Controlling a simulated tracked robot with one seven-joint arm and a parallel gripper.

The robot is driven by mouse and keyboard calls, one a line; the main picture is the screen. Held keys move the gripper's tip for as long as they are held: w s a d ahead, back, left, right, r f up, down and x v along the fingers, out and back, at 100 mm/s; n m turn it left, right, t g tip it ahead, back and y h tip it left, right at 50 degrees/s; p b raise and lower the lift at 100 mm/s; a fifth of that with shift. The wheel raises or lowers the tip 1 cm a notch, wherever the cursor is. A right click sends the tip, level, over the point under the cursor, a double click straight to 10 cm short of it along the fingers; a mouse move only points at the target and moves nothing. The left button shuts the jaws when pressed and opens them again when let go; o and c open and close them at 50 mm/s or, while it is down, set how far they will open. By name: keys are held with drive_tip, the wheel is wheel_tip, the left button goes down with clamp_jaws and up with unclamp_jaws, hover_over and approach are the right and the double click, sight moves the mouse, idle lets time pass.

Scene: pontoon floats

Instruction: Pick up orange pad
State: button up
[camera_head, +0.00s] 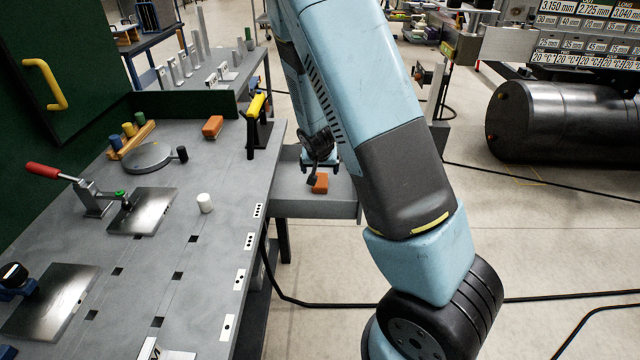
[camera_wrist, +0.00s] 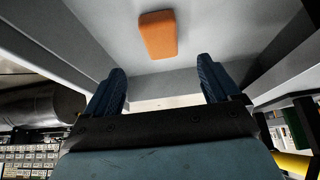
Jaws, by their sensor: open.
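An orange pad (camera_head: 320,183) lies in an open grey tray (camera_head: 300,205) attached to the side of the workbench. The wrist view shows the same pad (camera_wrist: 158,35) flat on the grey tray floor, ahead of the fingertips and roughly centred between them. My gripper (camera_head: 319,166) is at the tray, close to the pad in the head view. In the wrist view my gripper (camera_wrist: 162,72) has its two dark blue fingers spread apart with nothing between them. A second orange block (camera_head: 212,127) lies on the bench top, away from my gripper.
The tray has raised walls around the pad. The grey workbench (camera_head: 190,260) at left holds a yellow-handled tool (camera_head: 256,105), a white cylinder (camera_head: 205,203), a red-handled clamp (camera_head: 44,171) and metal plates. A large dark cylinder (camera_head: 560,120) lies on the floor at right. Black cables cross the floor.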

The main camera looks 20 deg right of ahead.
sight(320, 180)
drive_tip(key=shift+x, duration=4.7)
drive_tip(key=c, duration=1.3)
drive_tip(key=shift+a+r, duration=0.1)
drive_tip(key=shift+r, duration=0.4)
drive_tip(key=shift+c, duration=0.6)
wheel_tip(320, 180, up, 2)
drive_tip(key=shift+r, duration=0.15)
drive_tip(key=s+r, duration=0.9)
drive_tip(key=s, duration=0.5)
drive_tip(key=shift+d+r, duration=0.35)
drive_tip(key=shift+d, duration=0.05)
